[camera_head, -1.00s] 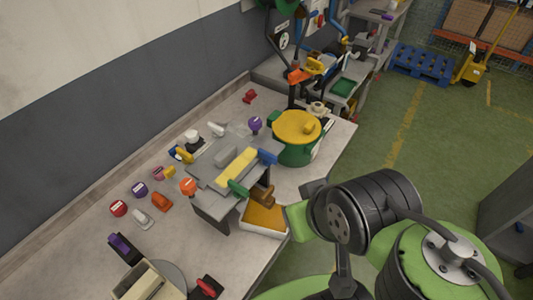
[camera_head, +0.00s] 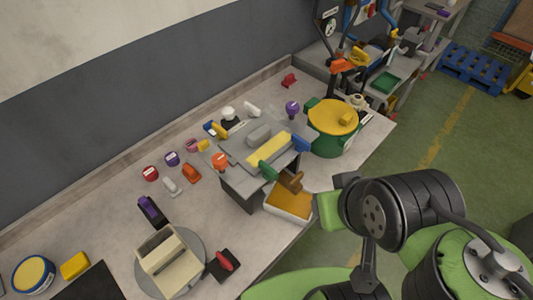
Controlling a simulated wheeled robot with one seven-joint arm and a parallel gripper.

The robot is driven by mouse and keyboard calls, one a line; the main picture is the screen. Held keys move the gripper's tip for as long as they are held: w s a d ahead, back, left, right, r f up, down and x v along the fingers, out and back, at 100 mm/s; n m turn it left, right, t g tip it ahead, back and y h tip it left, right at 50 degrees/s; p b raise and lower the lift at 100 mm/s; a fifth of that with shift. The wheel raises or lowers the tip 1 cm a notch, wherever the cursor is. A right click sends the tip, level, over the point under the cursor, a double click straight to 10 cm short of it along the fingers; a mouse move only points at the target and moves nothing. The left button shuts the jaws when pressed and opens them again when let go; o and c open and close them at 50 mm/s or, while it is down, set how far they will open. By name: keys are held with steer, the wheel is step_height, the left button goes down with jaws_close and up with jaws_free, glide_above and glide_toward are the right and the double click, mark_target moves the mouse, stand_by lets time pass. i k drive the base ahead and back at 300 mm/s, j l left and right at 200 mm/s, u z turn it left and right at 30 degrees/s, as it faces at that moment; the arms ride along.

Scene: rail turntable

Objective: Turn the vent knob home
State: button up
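Which thing is the vent knob I cannot tell for sure. A green pot (camera_head: 327,143) with a yellow lid (camera_head: 333,115) stands at the right end of the bench, and the lid has a small yellow knob-like part (camera_head: 346,119) on top. A purple round knob (camera_head: 292,107) stands just left of the pot. A red knob (camera_head: 150,173), another purple knob (camera_head: 172,158) and an orange one (camera_head: 220,161) stand further left. My arm fills the lower right, to the right of the bench front. My gripper does not show.
A grey raised stand (camera_head: 256,150) with a yellow bar is mid-bench, with an orange-filled tray (camera_head: 289,204) before it. A round turntable (camera_head: 198,264) carries a beige box at the front left. A wall runs behind; green floor is open at right.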

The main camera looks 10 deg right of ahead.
mark_target(228, 112)
steer(key=i+j+u, duration=0.1)
steer(key=u, duration=0.3)
steer(key=i+u, duration=0.2)
steer(key=u, duration=0.25)
